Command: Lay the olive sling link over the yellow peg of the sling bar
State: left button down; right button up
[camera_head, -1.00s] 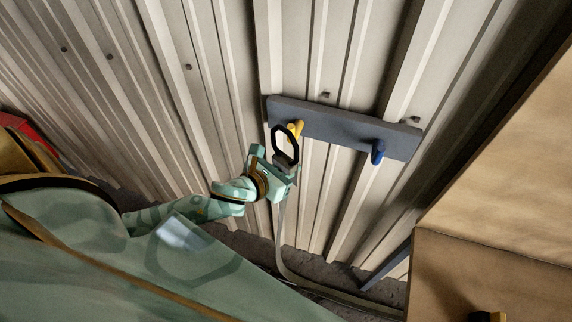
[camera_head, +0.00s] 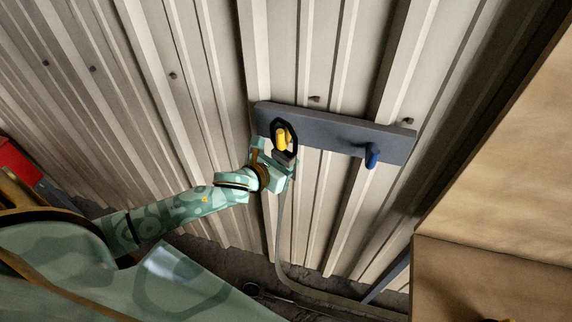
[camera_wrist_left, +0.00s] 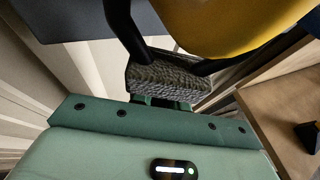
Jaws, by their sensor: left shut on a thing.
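My left gripper (camera_head: 284,162) is shut on the knurled grey foot (camera_wrist_left: 160,82) of a dark ring-shaped link (camera_head: 295,133). An olive strap (camera_head: 281,225) hangs down below the gripper. The yellow peg (camera_head: 281,139) of the slate-blue sling bar (camera_head: 330,131) shows inside the ring's outline in the head view. In the left wrist view the yellow peg (camera_wrist_left: 215,22) is large and close, covering part of the link's right side. How far the ring sits along the peg, and whether they touch, I cannot tell. My right gripper is not in view.
A blue peg (camera_head: 372,155) sticks out near the right end of the bar. The bar is on a ribbed metal wall (camera_head: 200,130). A large tan box (camera_head: 480,270) stands at the right. A red object (camera_head: 15,158) is at the far left.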

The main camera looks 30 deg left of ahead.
pick_arm(q)
jog(key=shift+w+f+b, duration=0.2)
jog(key=shift+f+b, duration=0.65)
jog(key=shift+f, duration=0.15)
jog(key=shift+w+f+b, duration=0.2)
jog(key=shift+f+b, duration=0.6)
jog(key=shift+f, duration=0.2)
jog(key=c, duration=1.3)
grip_release()
jog(key=shift+s+a, duration=0.1)
jog(key=p+v, duration=0.1)
jog(key=v, duration=1.5)
jog(key=shift+r, duration=0.15)
